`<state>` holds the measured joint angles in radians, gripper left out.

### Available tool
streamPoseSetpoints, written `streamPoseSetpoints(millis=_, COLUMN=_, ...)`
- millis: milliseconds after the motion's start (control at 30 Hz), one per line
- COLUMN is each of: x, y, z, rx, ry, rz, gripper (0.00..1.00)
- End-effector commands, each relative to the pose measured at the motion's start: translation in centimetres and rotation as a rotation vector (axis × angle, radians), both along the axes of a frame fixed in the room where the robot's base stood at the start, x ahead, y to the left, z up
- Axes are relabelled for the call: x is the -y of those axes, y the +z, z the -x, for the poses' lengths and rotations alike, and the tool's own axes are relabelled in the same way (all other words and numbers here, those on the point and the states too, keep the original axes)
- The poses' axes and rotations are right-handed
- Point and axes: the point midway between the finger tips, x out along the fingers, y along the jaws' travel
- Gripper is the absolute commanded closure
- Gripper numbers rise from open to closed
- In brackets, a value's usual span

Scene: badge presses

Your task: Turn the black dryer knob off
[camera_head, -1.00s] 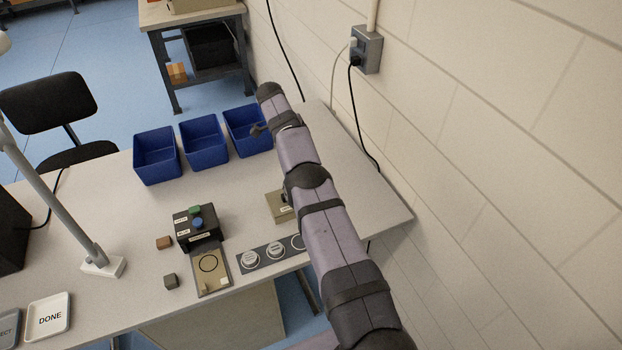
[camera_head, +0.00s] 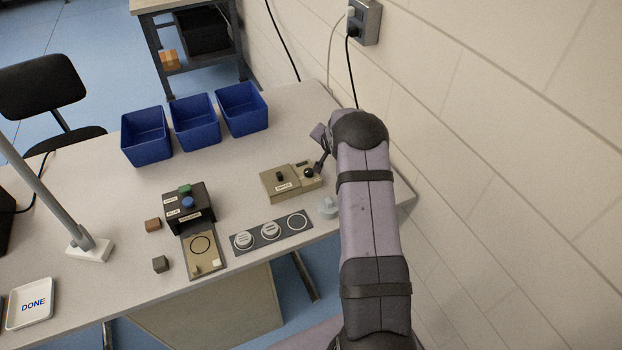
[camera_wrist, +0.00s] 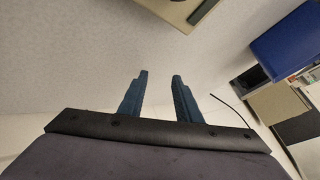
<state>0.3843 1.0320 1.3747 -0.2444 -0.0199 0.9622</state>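The dryer looks to be the beige box (camera_head: 273,190) with a dark label, on the table left of my gripper in the head view. A small black knob (camera_head: 280,176) stands on its top. A round black part (camera_head: 309,173) sits at its right end, close to my gripper; I cannot tell which one is the task's knob. My gripper (camera_head: 321,168) is small and partly hidden by my arm there. In the wrist view my gripper (camera_wrist: 160,74) is open, with nothing between its fingers. A beige box edge (camera_wrist: 170,8) shows beyond the fingertips, apart from them.
A black press (camera_head: 188,207) with green and blue buttons stands left of the box. A dark strip (camera_head: 257,241) with white discs lies in front. Blue bins (camera_head: 147,146) stand behind. The wall (camera_head: 480,120) is at right.

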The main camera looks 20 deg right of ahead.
Motion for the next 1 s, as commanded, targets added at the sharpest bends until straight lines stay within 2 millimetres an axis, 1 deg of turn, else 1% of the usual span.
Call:
streamPoseSetpoints(millis=67, x=0.0, y=-0.3, z=0.9, rx=0.035, ry=0.05, rz=0.043, gripper=0.69)
streamPoseSetpoints(millis=233, x=0.2, y=0.0, z=2.8, rx=0.126, ry=0.147, rz=0.164, gripper=0.69)
streamPoseSetpoints(millis=267, x=-0.2, y=0.2, z=3.4, rx=0.135, ry=0.173, rz=0.188, gripper=0.69)
streamPoseSetpoints(millis=467, x=-3.7, y=0.8, z=8.5, rx=0.184, ry=0.349, rz=0.38, gripper=0.69)
streamPoseSetpoints(millis=600, x=-5.6, y=2.0, z=11.7, rx=0.213, ry=0.429, rz=0.499, gripper=0.69)
streamPoseSetpoints(millis=700, x=-6.7, y=3.0, z=13.7, rx=0.229, ry=0.469, rz=0.572, gripper=0.69)
streamPoseSetpoints(millis=833, x=-9.6, y=3.5, z=15.6, rx=0.235, ry=0.578, rz=0.642, gripper=0.69)
streamPoseSetpoints(millis=900, x=-10.6, y=3.7, z=16.2, rx=0.239, ry=0.615, rz=0.666, gripper=0.69)
streamPoseSetpoints(millis=1000, x=-11.4, y=3.8, z=16.7, rx=0.244, ry=0.645, rz=0.685, gripper=0.69)
